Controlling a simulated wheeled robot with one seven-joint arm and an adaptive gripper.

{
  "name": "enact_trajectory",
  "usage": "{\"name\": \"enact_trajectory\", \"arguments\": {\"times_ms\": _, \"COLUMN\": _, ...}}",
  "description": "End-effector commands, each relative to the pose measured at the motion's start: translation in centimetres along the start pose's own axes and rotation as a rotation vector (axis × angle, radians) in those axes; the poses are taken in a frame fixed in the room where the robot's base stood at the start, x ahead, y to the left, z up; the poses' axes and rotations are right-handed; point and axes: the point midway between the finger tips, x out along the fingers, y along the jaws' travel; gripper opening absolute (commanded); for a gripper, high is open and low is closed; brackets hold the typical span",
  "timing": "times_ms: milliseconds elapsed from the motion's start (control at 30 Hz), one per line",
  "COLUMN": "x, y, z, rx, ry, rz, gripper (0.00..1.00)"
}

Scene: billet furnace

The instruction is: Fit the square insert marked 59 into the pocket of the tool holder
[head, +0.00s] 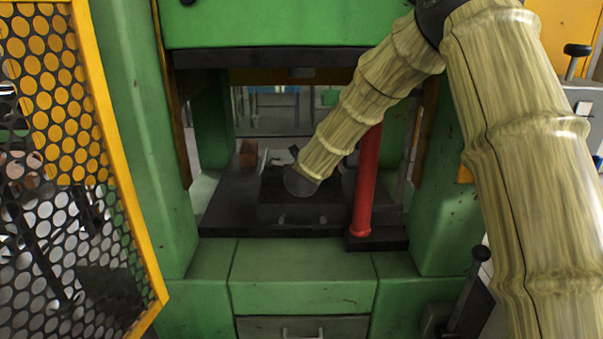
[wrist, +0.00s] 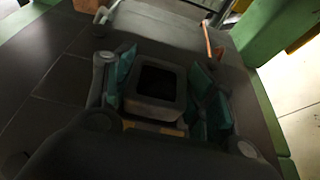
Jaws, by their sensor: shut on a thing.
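In the wrist view my gripper (wrist: 163,82) has its teal-padded fingers on both sides of a grey square piece with rounded corners and a dark square middle, the insert (wrist: 153,108). It is shut on this piece. No number is legible on it. In the head view my gripper (head: 298,182) is low inside the press, mostly hidden by the sleeved arm. A dark block with two handles (head: 310,213), which looks like the tool holder, lies just below it. Its pocket is hidden, and I cannot tell whether the insert touches it.
A red post (head: 367,185) stands right of my wrist on the dark press bed (head: 228,208). Green press columns (head: 150,140) flank the opening. A brown block (head: 248,152) sits behind left. A yellow mesh guard (head: 130,215) is at left. An orange rod (wrist: 207,40) shows in the wrist view.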

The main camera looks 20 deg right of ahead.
Motion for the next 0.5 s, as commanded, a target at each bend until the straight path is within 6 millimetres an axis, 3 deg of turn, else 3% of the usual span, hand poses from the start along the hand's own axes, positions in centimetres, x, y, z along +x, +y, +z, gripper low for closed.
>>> {"name": "enact_trajectory", "arguments": {"times_ms": 500, "x": 0.13, "y": 0.03, "z": -0.14, "rx": 0.001, "ry": -0.003, "rz": 0.0, "gripper": 0.0}}
